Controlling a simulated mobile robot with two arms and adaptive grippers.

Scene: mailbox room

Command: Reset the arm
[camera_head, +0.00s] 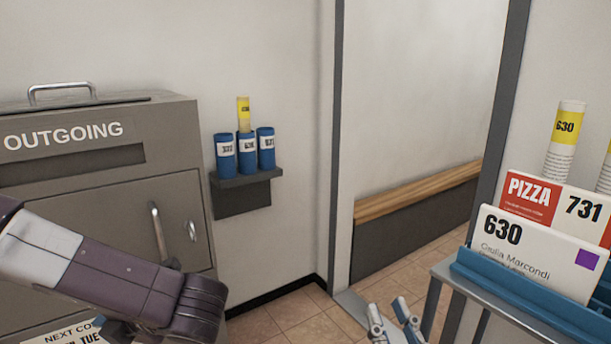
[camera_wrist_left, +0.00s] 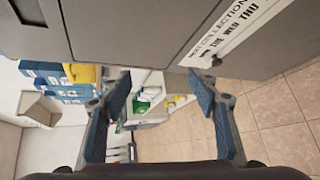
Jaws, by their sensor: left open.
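My left arm comes in from the left in the head view, in front of the grey OUTGOING box (camera_head: 175,130). Its gripper is mostly hidden behind the arm there. In the left wrist view my left gripper (camera_wrist_left: 162,88) is open, with blue-padded fingers apart and nothing between them. My right gripper (camera_head: 387,308) shows at the bottom of the head view, left of the cart. Its two fingertips are apart and hold nothing that I can see.
A cart tray (camera_head: 520,308) at the right holds a white 630 envelope (camera_head: 535,245), a red PIZZA mailer (camera_head: 530,190) and a yellow-topped tube (camera_head: 566,140). A wall shelf (camera_head: 242,200) bears blue cups, one with a yellow-topped tube (camera_head: 243,113). Tiled floor (camera_head: 275,320) is free between.

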